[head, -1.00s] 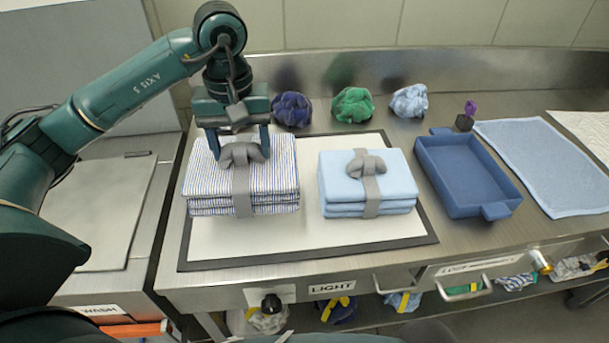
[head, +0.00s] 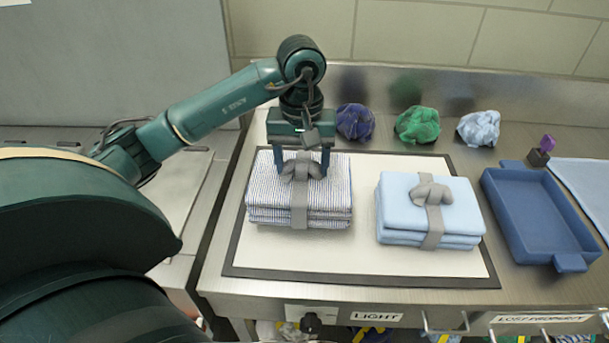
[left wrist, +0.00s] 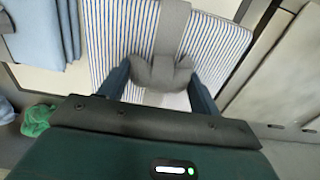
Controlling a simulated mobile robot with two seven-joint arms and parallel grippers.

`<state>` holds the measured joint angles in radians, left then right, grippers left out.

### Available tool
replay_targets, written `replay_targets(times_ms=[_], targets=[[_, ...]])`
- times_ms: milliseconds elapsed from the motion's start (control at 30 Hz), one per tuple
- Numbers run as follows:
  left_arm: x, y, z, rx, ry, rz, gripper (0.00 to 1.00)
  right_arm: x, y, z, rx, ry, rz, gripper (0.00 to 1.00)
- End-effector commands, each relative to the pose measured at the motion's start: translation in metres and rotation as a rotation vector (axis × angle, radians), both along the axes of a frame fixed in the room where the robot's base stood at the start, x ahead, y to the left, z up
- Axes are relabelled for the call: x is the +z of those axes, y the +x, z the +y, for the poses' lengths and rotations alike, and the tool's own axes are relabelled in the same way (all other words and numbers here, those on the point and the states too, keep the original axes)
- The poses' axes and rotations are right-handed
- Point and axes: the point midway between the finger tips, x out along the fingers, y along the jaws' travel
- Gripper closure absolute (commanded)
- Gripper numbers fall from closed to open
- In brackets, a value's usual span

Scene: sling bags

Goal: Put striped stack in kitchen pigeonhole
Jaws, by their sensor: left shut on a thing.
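The striped stack (head: 325,205) is folded white cloth with blue stripes, bound by a grey band with a grey knot on top. It rests on the white mat with a dark border (head: 350,262), at its left side. My left gripper (head: 302,170) points down over the stack, its two fingers on either side of the grey knot, shut on it. In the left wrist view the striped stack (left wrist: 110,40) shows beyond the fingers, with the knot (left wrist: 160,75) between them. My right gripper is not in view. No pigeonhole can be made out.
A light blue folded stack (head: 400,212) with a grey band sits right of the striped one. Purple (head: 355,121), green (head: 418,124) and pale blue (head: 479,128) crumpled cloths lie along the back. A blue tray (head: 530,262) stands at the right.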

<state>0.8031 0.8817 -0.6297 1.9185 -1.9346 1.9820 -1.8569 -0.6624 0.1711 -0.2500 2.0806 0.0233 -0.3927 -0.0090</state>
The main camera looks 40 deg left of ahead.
Motion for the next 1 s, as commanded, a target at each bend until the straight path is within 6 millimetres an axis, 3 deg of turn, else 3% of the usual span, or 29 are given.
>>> replay_targets(times_ms=[233,667,700,933,1000], targets=[[-0.031,0.000,0.000,-0.001,-0.001,0.001,1.00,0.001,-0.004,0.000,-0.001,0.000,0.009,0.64],[-0.038,0.000,0.000,-0.001,0.001,-0.003,1.00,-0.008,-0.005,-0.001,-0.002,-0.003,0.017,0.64],[-0.038,0.000,0.000,-0.001,0.001,0.001,0.33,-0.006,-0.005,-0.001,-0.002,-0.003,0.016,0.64],[-0.037,0.000,0.000,-0.001,0.000,0.001,0.15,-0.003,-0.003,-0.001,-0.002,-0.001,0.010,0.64],[-0.037,0.000,0.000,-0.001,0.000,0.001,0.15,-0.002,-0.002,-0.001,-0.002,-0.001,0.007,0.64]])
